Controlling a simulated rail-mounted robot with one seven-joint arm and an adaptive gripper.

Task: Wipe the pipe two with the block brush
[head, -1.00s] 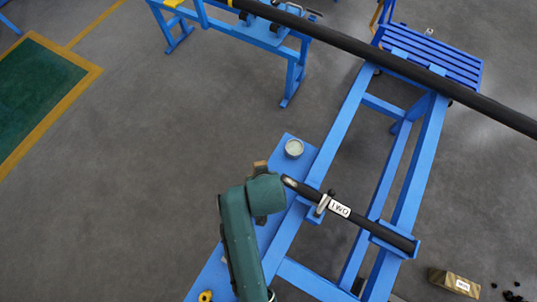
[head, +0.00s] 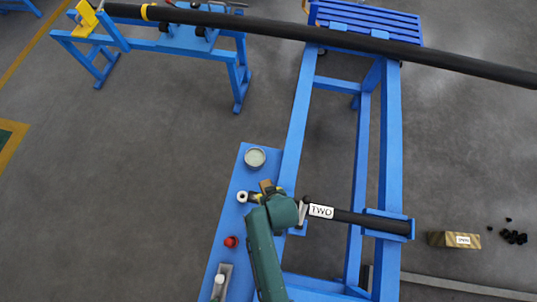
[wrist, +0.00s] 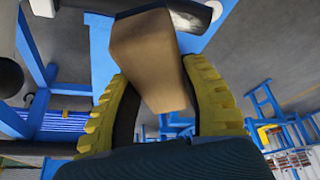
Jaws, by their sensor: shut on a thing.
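Pipe two (head: 362,219) is a black pipe with a white label reading TWO, lying across the blue frame right of my arm in the head view. A dark round pipe end (wrist: 9,76) shows at the left edge of the wrist view; it is probably pipe two. My gripper (head: 265,191) is over the blue side shelf, left of the pipe. Its yellow fingers are shut on a tan wooden block (wrist: 148,60), which I take for the block brush. The block is apart from the pipe. Its bristles cannot be made out.
The blue shelf (head: 228,225) holds a round tin (head: 255,157), a white ring (head: 242,196), a red item (head: 231,242) and a grey tool (head: 221,280). A long black pipe (head: 300,28) crosses the back. A labelled box (head: 454,240) and dark bits lie on the floor right.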

